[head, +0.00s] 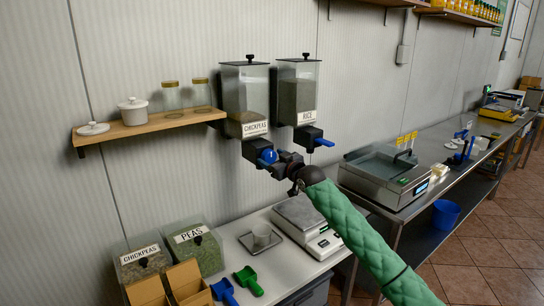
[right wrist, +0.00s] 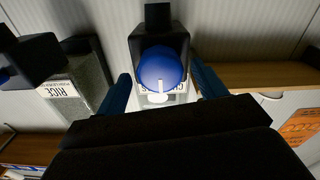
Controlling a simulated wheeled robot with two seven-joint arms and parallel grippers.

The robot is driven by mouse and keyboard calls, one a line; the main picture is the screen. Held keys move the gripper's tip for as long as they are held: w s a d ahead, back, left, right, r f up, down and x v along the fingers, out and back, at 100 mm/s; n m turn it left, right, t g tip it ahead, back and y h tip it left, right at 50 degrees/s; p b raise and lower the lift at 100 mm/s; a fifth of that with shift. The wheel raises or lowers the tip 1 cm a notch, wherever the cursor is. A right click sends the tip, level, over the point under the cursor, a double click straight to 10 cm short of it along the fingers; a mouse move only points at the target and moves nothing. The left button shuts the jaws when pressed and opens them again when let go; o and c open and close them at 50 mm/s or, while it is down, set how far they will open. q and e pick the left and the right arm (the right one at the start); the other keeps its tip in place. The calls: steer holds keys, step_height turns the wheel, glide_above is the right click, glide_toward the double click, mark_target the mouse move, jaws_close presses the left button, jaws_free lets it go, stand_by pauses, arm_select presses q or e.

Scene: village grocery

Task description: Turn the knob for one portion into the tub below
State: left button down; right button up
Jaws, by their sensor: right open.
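The chickpeas dispenser (head: 244,92) hangs on the wall with its round blue knob (head: 268,156) at the front of its black outlet. In the right wrist view the knob (right wrist: 158,68) faces the camera, its white pointer toward the bottom of the picture. My right gripper (head: 279,160) is at the knob. Its blue fingers (right wrist: 163,88) are open, one on each side of the knob, with gaps showing. My left gripper is not in view.
The rice dispenser (head: 298,95) with a blue lever hangs close on the right. A wooden shelf (head: 150,128) with jars is on the left. Below are a scale (head: 308,225), bins labelled chickpeas (head: 143,262) and peas (head: 195,248), and blue and green scoops.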

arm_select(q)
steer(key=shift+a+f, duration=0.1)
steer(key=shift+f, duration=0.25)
arm_select(e)
steer(key=shift+w+a, duration=0.25)
steer(key=shift+c, duration=0.2)
steer(key=c, duration=0.9)
steer(key=shift+m, duration=0.3)
